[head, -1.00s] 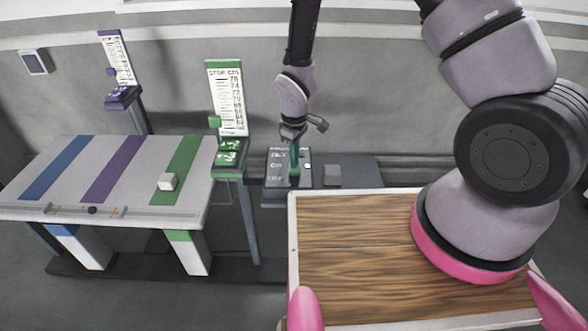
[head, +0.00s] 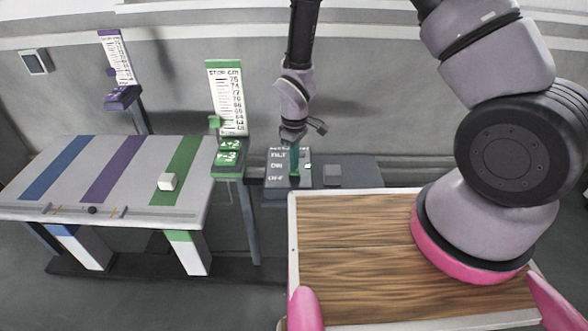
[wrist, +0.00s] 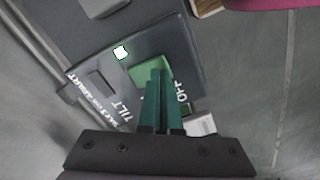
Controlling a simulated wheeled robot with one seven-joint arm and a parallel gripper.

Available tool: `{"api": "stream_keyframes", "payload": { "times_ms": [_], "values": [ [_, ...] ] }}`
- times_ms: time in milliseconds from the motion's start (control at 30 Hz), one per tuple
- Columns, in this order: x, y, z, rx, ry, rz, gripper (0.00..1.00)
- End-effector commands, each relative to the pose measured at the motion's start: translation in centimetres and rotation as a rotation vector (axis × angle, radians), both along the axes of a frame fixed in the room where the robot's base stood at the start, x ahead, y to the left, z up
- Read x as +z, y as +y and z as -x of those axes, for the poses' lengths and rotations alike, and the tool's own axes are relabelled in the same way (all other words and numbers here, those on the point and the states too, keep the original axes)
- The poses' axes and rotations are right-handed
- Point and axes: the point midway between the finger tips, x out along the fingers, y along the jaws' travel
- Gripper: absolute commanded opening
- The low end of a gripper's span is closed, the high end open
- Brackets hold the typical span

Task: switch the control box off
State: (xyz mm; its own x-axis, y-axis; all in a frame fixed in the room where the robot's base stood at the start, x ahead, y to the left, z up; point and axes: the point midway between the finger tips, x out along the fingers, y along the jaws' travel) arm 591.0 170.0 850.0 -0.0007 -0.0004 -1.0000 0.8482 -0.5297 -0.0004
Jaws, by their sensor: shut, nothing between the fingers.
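The control box (head: 274,190) is a dark grey box with white lettering, including ON and OFF, right of the green-marked post in the head view. My gripper (head: 294,172) points down over the panel with teal fingers shut and empty. In the wrist view the fingers (wrist: 158,75) overlap the green patch and hide part of it and the ON lettering. Whether the tips touch it I cannot tell.
A small grey block (head: 333,175) is right of the box. A wooden top (head: 350,245) is in front.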

Motion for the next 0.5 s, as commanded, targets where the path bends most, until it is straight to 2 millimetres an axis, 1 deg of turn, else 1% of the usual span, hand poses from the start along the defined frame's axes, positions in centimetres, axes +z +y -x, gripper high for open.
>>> {"api": "stream_keyframes", "payload": {
  "times_ms": [500],
  "values": [
    [-0.77, 0.02, -0.04, 0.0, -0.001, 0.0, 0.0]
  ]
}}
